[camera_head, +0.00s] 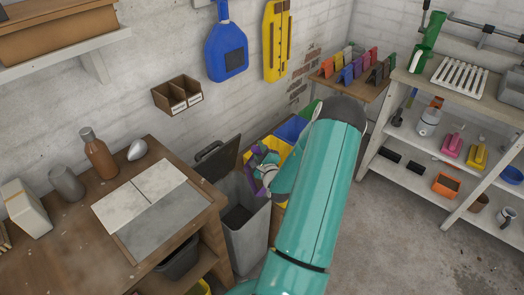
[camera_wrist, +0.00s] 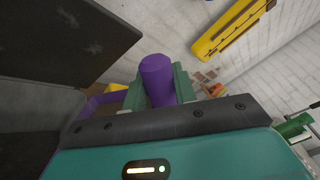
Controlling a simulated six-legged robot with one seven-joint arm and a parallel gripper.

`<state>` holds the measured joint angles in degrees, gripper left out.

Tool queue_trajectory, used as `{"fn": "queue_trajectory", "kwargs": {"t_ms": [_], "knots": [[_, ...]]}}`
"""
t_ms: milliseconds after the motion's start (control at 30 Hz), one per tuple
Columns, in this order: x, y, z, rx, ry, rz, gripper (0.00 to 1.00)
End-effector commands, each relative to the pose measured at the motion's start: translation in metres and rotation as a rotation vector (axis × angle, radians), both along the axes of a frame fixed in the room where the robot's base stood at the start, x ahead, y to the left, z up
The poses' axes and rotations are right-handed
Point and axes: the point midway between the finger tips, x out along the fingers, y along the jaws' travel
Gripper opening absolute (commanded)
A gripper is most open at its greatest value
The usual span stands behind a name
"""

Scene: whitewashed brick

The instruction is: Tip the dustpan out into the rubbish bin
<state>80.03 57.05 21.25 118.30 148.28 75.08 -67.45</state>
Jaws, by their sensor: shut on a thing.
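The purple dustpan (camera_head: 258,184) is mostly hidden by my gripper and arm. In the wrist view its round purple handle (camera_wrist: 158,78) stands between my green fingers, and part of its purple pan (camera_wrist: 100,101) shows to the left. My gripper (camera_head: 268,162) is shut on the handle, at the right rim of the grey rubbish bin (camera_head: 246,232). The bin's dark lid (camera_head: 218,160) stands open at the back; it also fills the upper left of the wrist view (camera_wrist: 65,35). I cannot see what the pan holds.
A wooden workbench (camera_head: 95,240) stands close left of the bin. Yellow (camera_head: 279,150) and blue (camera_head: 291,128) bins stand behind my arm. A white shelf unit (camera_head: 440,185) with several tools is at the right. The concrete floor (camera_head: 385,250) before it is clear.

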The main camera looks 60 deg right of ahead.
Motion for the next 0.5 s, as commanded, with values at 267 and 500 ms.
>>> {"fn": "queue_trajectory", "kwargs": {"t_ms": [267, 500], "knots": [[0.007, 0.010, 0.004, -0.058, 0.040, 0.000, 0.00], [0.014, 0.019, 0.006, -0.109, 0.077, 0.003, 0.00]]}}
